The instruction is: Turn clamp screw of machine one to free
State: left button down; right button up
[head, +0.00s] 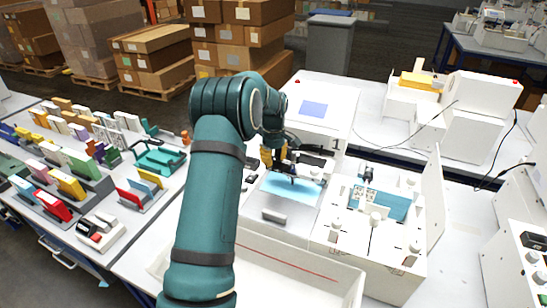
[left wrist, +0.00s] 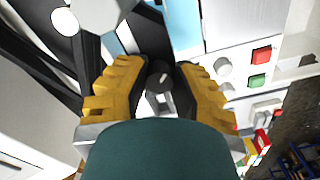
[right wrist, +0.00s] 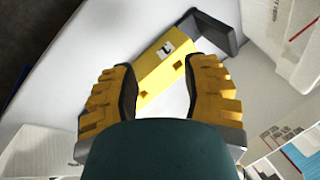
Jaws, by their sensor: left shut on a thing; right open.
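Machine one, the pen plotter marked "1" (head: 337,144), stands in the middle of the head view with a light blue sheet (head: 290,190) on its bed. My left gripper (head: 276,160) is over its rear left part. In the left wrist view the yellow fingers of my left gripper (left wrist: 161,88) are shut on the clamp screw (left wrist: 158,80), a dark knob with a pale mark. My arm hides most of the screw in the head view. My right gripper (right wrist: 160,90) is open and empty, seen only in the right wrist view, with a yellow block (right wrist: 163,62) beyond its fingers.
A white open tray (head: 300,268) lies in front. Racks of coloured blocks (head: 68,185) fill the left table. Red and green buttons (left wrist: 260,66) sit near my left fingers.

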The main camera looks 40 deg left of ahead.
aim_at(274, 158)
pick_arm(q)
jog(key=shift+d+f+n, duration=0.15)
jog(key=shift+n, duration=0.15)
jog(key=c, duration=0.7)
grip_release()
jog(key=shift+r, duration=0.45)
notch_tip(274, 158, up, 11)
jog(key=shift+r, duration=0.15)
